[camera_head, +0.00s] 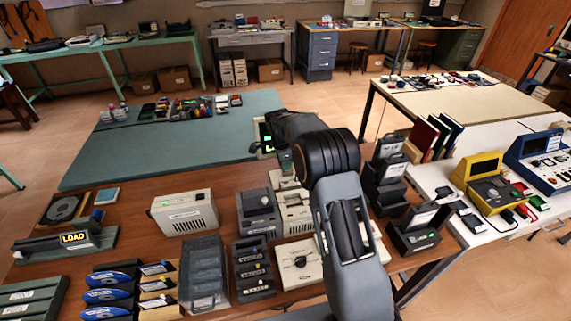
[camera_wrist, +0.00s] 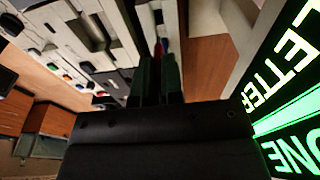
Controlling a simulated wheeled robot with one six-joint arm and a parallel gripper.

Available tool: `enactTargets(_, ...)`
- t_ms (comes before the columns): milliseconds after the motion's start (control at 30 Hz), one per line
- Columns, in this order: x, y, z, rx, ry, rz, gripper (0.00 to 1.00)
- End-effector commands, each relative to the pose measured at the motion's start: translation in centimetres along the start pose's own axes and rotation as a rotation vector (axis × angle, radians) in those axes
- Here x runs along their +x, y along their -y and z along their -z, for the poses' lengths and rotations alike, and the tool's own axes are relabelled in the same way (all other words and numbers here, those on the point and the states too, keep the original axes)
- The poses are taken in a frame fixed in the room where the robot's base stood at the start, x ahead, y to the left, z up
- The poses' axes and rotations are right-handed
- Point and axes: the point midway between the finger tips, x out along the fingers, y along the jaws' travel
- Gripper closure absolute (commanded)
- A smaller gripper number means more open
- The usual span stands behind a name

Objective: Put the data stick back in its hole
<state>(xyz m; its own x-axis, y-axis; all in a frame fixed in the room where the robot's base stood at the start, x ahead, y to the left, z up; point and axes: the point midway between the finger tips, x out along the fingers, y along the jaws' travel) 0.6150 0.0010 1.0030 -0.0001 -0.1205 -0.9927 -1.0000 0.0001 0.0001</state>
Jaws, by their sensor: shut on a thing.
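In the wrist view my gripper (camera_wrist: 160,62) points at a cream panel with dark slots and keys (camera_wrist: 92,35). In the head view my own arm hides the fingertips and the stick. A cream machine (camera_head: 296,215) stands behind and below the arm there.
A lit green screen (camera_wrist: 290,90) with letters is close on the right in the wrist view; part of it shows in the head view (camera_head: 264,137). A cream box (camera_head: 184,212), grey trays (camera_head: 204,270) and black card stands (camera_head: 388,165) crowd the brown table. The green mat (camera_head: 165,155) has free room.

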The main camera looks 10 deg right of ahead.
Motion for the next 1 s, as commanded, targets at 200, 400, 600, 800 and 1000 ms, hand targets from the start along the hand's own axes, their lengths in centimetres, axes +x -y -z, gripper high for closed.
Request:
enactTargets(200,-0.02,0.00,0.00,0.000,0.000,0.000,1.00)
enactTargets(400,0.05,0.00,-0.01,0.000,0.000,0.000,1.00)
enactTargets(600,0.45,0.00,-0.06,0.000,0.000,0.000,1.00)
enactTargets(800,0.65,-0.01,-0.08,0.000,0.000,0.000,1.00)
enactTargets(1000,0.62,-0.01,-0.08,0.000,0.000,0.000,1.00)
